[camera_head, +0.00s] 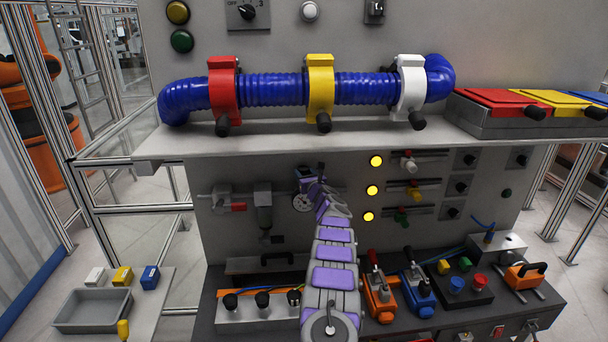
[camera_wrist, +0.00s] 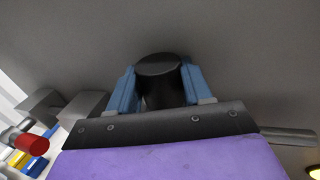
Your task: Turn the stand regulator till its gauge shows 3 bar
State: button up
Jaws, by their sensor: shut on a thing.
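The regulator's black knob (camera_wrist: 160,72) is a dark cylinder in the wrist view, held between the two blue fingers of my gripper (camera_wrist: 161,92). The fingers are shut on its sides. In the head view my gripper (camera_head: 309,181) is at the grey panel, under the shelf. My own purple arm covers the panel to the right of the gauge, and the regulator body is mostly hidden.
A pipe fitting with a red part (camera_head: 238,207) and a grey-green filter bowl (camera_head: 263,213) sit close left of the gauge. Yellow lamps (camera_head: 372,190) and sliders are to the right. The shelf (camera_head: 300,146) overhangs above. Levers (camera_head: 375,278) stand on the lower bench.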

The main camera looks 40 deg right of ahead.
jog(key=o, duration=1)
jog(key=shift+d, duration=0.1)
jog(key=shift+o, duration=0.2)
jog(key=shift+b+v, duration=0.5)
jog(key=shift+v, duration=0.55)
jog(key=b+v, duration=0.2)
jog(key=v, duration=1.3)
jog(key=shift+s, duration=0.1)
